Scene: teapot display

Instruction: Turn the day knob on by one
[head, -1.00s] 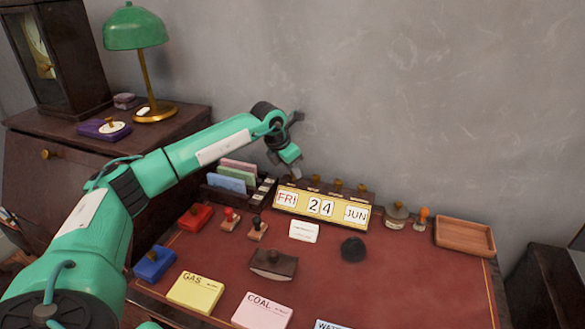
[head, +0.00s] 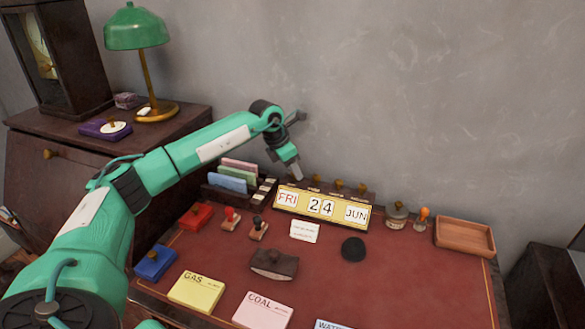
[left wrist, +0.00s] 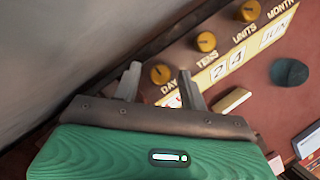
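The yellow calendar block (head: 321,206) stands at the back of the red desk and reads FRI 24 JUN. In the left wrist view its top carries brass knobs labelled DAY, TENS, UNITS and MONTH. The day knob (left wrist: 160,74) shows between the fingertips of my left gripper (left wrist: 161,80), which is open. The fingers are spread to either side of the knob in that view; I cannot tell whether they touch it. In the head view my left gripper (head: 296,172) is above the calendar's left end, and it hides the day knob there. My right gripper is not in view.
A letter rack (head: 238,178) stands just left of the calendar. Stamps, a blotter (head: 274,263) and a dark round object (head: 353,248) lie in front. A wooden tray (head: 464,236) is at the right, with wall close behind.

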